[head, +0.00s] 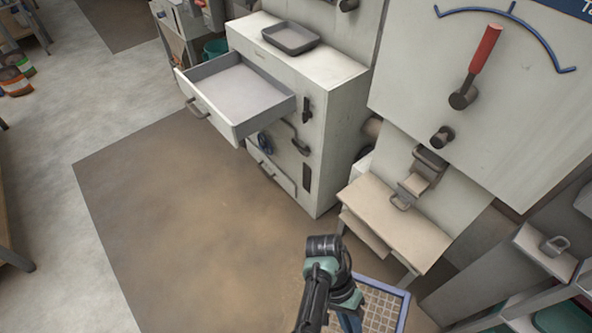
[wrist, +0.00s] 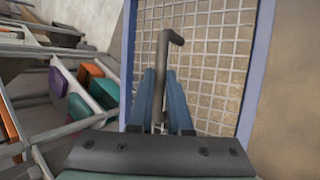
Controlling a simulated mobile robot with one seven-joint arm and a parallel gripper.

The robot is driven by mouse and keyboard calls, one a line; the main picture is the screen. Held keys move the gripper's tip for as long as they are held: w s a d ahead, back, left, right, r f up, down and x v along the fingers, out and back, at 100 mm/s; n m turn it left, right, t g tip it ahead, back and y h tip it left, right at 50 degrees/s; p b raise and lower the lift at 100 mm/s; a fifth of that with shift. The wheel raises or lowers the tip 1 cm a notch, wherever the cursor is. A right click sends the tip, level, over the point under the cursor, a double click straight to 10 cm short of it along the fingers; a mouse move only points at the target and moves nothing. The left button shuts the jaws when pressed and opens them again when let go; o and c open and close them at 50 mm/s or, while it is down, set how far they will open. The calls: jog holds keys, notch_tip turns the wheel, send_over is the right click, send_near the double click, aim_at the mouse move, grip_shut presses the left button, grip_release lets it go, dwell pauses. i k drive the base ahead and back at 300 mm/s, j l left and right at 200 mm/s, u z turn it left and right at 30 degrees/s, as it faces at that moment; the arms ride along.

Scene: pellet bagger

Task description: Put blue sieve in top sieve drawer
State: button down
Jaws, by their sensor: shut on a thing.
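The blue sieve (head: 384,306) has a blue frame and a square mesh. It shows at the bottom of the head view, partly hidden behind my arm. In the wrist view the sieve (wrist: 249,88) fills the middle, with a grey bent handle (wrist: 172,38) rising between my fingers. My gripper (wrist: 163,75) is shut on this handle. The top sieve drawer (head: 240,90) is pulled open from the grey cabinet at the upper left of the head view. Its inside looks empty. The sieve is well apart from the drawer, nearer to me and to the right.
A dark tray (head: 291,39) lies on the cabinet top. A lower drawer (head: 270,177) is closed. A small wooden table (head: 395,222) stands between cabinet and sieve, below a machine with a red lever (head: 484,50). The brown floor at the left is clear.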

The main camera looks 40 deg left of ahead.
aim_at(247, 102)
jog(key=j, duration=0.65)
jog(key=i+j, duration=0.15)
jog(key=j, duration=1.1)
jog(key=i+j, duration=0.15)
jog(key=j, duration=0.5)
jog(key=j+u, duration=0.1)
jog(key=j, duration=0.55)
jog(key=i+j, duration=0.15)
jog(key=j, duration=0.5)
